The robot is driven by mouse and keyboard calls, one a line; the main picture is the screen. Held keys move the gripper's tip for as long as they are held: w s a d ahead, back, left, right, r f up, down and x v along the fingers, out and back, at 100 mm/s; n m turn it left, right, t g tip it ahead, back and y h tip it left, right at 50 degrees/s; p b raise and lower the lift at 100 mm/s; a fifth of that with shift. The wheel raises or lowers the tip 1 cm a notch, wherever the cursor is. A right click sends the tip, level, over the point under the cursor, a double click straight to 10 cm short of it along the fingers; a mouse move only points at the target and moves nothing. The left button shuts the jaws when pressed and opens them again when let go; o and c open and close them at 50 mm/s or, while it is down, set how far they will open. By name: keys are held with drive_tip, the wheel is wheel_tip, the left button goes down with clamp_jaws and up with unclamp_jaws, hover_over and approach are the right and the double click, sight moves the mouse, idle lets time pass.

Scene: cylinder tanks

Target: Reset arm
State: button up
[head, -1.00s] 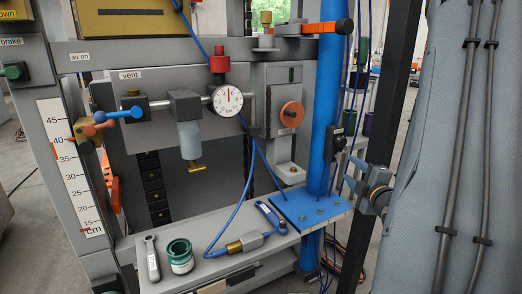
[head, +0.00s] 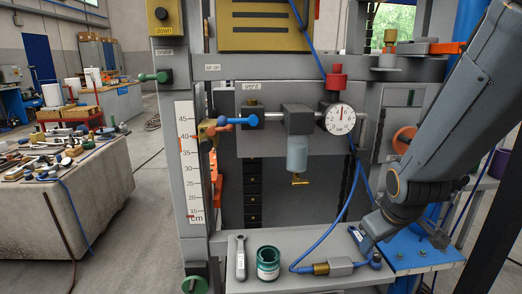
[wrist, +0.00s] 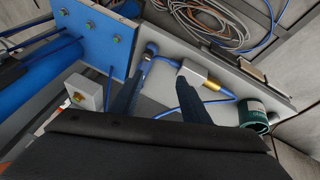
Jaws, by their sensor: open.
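My gripper (wrist: 165,76) is open, its two dark fingers spread in the wrist view with nothing seen between their tips.
A green jar (head: 268,263) and a wrench (head: 240,258) are on the shelf. A blue bolted plate (head: 415,252) adjoins its right end. The gauge (head: 340,119) and vent valve (head: 248,120) stand above. A cluttered table (head: 75,190) is at left, with open floor between.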

drive_tip(key=s+a+r+m+g+y, duration=0.1)
drive_tip(key=s+a+r+m+g, duration=0.15)
drive_tip(key=s+a, duration=0.45)
drive_tip(key=s+a+r+m+g+y, duration=0.1)
drive_tip(key=s+a+g, duration=0.2)
drive_tip(key=s+a, duration=0.45)
drive_tip(key=d+r+p, duration=0.5)
drive_tip(key=r+p, duration=0.1)
drive_tip(key=p, duration=0.6)
drive_tip(key=shift+s+h, duration=0.3)
